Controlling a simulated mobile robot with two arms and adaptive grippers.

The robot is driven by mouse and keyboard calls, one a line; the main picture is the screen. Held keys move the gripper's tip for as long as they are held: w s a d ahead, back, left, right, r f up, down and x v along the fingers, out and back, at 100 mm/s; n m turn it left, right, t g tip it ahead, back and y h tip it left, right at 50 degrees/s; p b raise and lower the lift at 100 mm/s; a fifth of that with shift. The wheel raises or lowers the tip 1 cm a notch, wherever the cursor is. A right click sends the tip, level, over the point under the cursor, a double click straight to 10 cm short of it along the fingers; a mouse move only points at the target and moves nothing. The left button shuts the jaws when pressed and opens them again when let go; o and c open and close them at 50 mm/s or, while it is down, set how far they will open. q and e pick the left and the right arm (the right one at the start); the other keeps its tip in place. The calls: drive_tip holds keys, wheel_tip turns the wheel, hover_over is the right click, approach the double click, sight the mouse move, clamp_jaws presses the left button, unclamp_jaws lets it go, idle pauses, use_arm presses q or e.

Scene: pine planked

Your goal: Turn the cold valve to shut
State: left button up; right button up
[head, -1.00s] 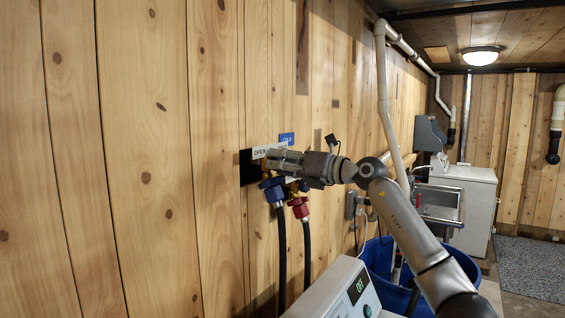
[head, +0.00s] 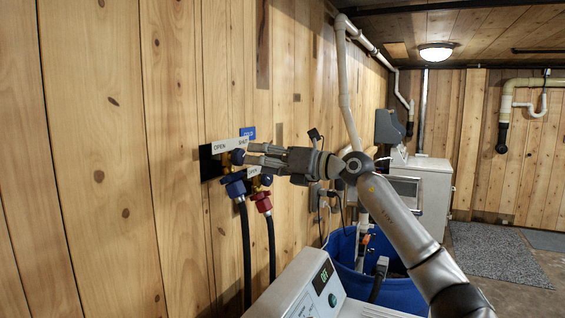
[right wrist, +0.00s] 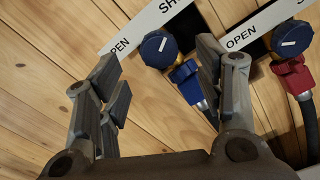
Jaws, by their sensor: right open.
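The cold valve is a round dark blue knob (right wrist: 159,49) with a short white mark, on the wall under a white OPEN/SHUT label strip (right wrist: 150,22). A blue hose coupling (right wrist: 188,85) hangs below it. In the head view the knob (head: 238,157) shows just left of my right gripper's tips, below a blue sign (head: 248,132). My right gripper (head: 250,161) is open and empty. In the right wrist view its fingers (right wrist: 162,78) stand apart, with the cold knob ahead between them; contact is not visible. My left gripper is not in view.
A second blue knob (right wrist: 292,38) with a red coupling (right wrist: 295,78) sits close to the right. Black hoses (head: 245,255) hang from both couplings. A white machine (head: 300,285) with a display and a blue bin (head: 380,285) stand below my right arm.

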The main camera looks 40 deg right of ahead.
drive_tip(key=v, duration=0.6)
drive_tip(key=shift+s, duration=0.15)
idle(0.5)
drive_tip(key=shift+f, duration=0.1)
